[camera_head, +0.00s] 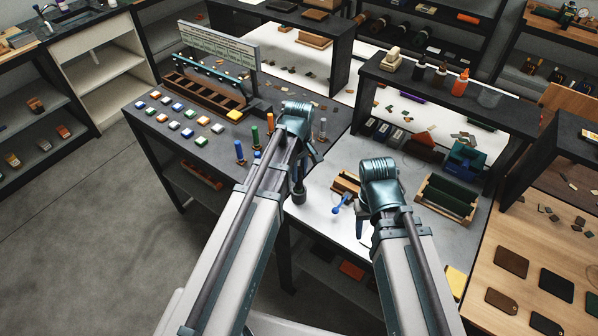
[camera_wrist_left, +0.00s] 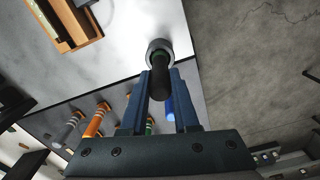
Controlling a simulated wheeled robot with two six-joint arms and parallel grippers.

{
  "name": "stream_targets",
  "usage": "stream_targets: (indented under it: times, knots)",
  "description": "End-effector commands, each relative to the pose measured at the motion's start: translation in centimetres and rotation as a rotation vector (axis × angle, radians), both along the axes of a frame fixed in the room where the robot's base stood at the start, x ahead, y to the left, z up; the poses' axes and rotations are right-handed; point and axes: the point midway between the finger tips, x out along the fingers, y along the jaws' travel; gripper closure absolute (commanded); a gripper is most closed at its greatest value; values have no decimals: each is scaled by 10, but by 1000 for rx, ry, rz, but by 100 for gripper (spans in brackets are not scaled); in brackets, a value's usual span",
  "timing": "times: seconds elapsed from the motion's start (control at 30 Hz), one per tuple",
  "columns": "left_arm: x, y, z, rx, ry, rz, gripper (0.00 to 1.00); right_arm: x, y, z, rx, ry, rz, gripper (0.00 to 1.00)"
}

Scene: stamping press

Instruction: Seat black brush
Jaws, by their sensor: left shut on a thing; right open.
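My left gripper (camera_wrist_left: 160,98) is shut on the black brush (camera_wrist_left: 161,84), which sits between its two blue fingers in the left wrist view. The brush's far end meets a round grey piece (camera_wrist_left: 158,47); I cannot tell if this is a cup or part of the brush. In the head view the left gripper (camera_head: 299,172) is over the dark table's right edge, with a dark cylinder (camera_head: 299,194) below it; the brush is mostly hidden. Upright blue (camera_head: 239,151), green (camera_head: 255,136) and grey (camera_head: 322,128) brushes stand nearby. My right gripper (camera_head: 363,228) is open over the white table.
A blue tool (camera_head: 341,203) lies left of my right gripper. A wooden rack (camera_head: 447,196) stands to its right. Coloured tiles (camera_head: 175,126) and a long wooden tray (camera_head: 203,95) are on the dark table (camera_head: 222,152). A shelf (camera_head: 440,93) with bottles stands behind.

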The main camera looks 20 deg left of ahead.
Motion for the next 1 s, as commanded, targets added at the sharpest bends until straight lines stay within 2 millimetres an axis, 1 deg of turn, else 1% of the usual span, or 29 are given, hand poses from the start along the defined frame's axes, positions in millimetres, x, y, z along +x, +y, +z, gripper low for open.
stream_targets:
  times: [0.8,0.97,1.0]
  knots:
    - [0,0,-25,0,0,0,100,0,0,-25,0,0,0,50]
    - [0,0,-26,0,0,0,100,0,0,-26,0,0,0,50]
    - [0,0,-26,0,0,0,70,0,0,-26,0,0,0,50]
